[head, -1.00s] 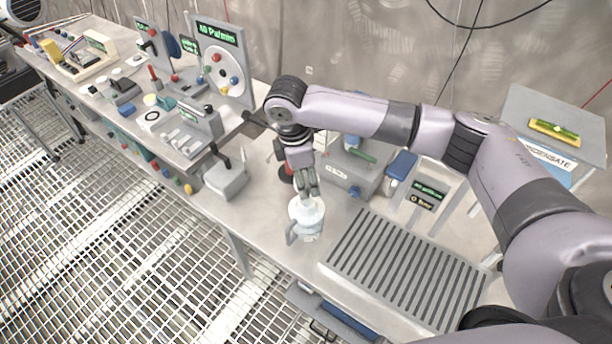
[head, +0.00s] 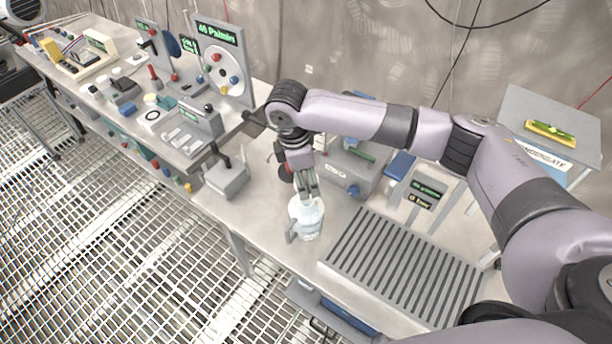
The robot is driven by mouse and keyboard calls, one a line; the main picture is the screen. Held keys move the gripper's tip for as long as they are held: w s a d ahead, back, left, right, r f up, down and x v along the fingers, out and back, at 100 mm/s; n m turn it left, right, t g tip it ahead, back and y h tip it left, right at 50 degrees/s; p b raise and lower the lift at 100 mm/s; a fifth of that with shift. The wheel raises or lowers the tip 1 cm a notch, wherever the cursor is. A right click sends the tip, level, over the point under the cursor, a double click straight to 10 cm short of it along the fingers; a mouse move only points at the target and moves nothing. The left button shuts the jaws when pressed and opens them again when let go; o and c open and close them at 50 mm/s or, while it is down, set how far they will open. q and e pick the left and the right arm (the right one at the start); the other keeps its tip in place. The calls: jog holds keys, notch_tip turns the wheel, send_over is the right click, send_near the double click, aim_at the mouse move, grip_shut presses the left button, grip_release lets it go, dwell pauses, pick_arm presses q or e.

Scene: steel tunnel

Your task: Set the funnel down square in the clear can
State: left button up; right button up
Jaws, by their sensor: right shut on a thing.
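The clear can (head: 307,222), pale and see-through with a handle on its left side, stands upright on the steel bench near the front edge. My right gripper (head: 310,194) points down from above and is shut at the can's mouth. The funnel (head: 304,206) appears as a pale shape at the top of the can, under the fingers. The fingers and the see-through walls blur its outline, so I cannot tell whether it sits square or touches the rim. My left gripper is not in view.
A slatted grey drain rack (head: 405,268) lies to the right of the can. A grey lever box (head: 226,176) stands to the left, and a grey machine (head: 350,172) stands close behind. The bench front edge is near the can.

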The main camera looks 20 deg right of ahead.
jog(key=shift+f+b, duration=0.35)
jog(key=shift+f, duration=0.95)
jog(key=shift+f, duration=1.05)
jog(key=shift+r+p, duration=0.1)
jog(key=shift+p, duration=0.25)
jog(key=o, duration=1.1)
